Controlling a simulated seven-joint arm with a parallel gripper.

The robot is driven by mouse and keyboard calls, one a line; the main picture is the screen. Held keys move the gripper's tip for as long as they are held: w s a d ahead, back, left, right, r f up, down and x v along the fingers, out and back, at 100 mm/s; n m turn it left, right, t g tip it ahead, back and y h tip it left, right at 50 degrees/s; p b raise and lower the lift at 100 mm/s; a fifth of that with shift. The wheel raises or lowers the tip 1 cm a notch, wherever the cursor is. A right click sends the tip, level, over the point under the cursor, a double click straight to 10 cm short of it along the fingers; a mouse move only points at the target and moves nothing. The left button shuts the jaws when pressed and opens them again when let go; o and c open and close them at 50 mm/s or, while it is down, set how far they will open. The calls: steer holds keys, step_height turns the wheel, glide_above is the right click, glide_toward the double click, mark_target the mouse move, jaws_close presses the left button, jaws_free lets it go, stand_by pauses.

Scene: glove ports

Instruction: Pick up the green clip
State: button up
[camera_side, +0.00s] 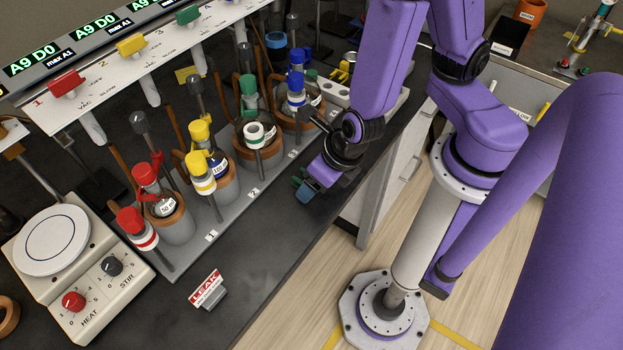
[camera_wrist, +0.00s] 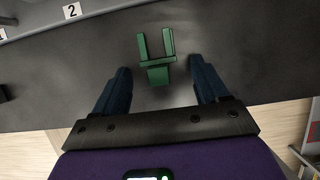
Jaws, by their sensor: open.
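The green clip (camera_wrist: 157,74) lies on the dark bench top in the wrist view, with its two prongs pointing away from my gripper. My gripper (camera_wrist: 163,80) is open, with one dark blue finger on each side of the clip's near end and clear gaps between. Nothing is held. In the side view my gripper (camera_side: 308,191) is low at the bench's front edge, right of the rack. A small bit of green shows beside its fingers there; most of the clip is hidden.
A grey rack (camera_side: 240,215) with several capped flasks and clamps stands left of my gripper. A red LEAK sign (camera_side: 207,288) and a hot plate (camera_side: 75,270) are farther left. The bench front strip between sign and gripper is clear.

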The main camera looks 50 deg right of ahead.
steer(key=c, duration=1.2)
steer(key=shift+r, duration=0.15)
steer(key=shift+r, duration=4.8)
steer(key=r, duration=0.5)
steer(key=shift+w+r, duration=0.35)
steer(key=shift+w, duration=0.05)
